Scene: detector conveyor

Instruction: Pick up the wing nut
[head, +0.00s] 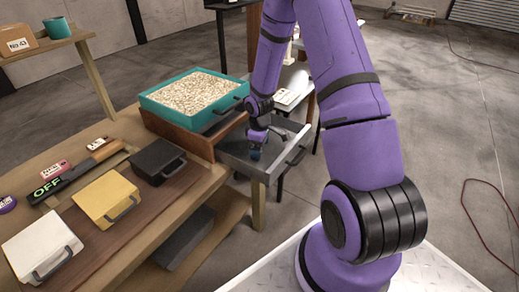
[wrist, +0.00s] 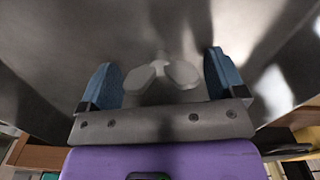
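The wing nut (wrist: 162,74) is a pale grey, two-winged piece in the wrist view. It lies on a smooth grey metal surface, between the two blue fingers. My gripper (wrist: 163,70) is open, with a finger on either side of the nut and a visible gap to each. In the head view my gripper (head: 256,153) reaches down into an open grey metal drawer (head: 262,169) with a handle at its front. The nut cannot be made out in the head view. I cannot tell the exact height of the fingers above the drawer floor.
A teal tray of pale granules (head: 196,92) sits on a brown wooden box (head: 178,128) left of the drawer. Black (head: 158,160), yellow (head: 107,198) and white (head: 42,246) cases with handles stand on the wooden table. The drawer walls surround my gripper.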

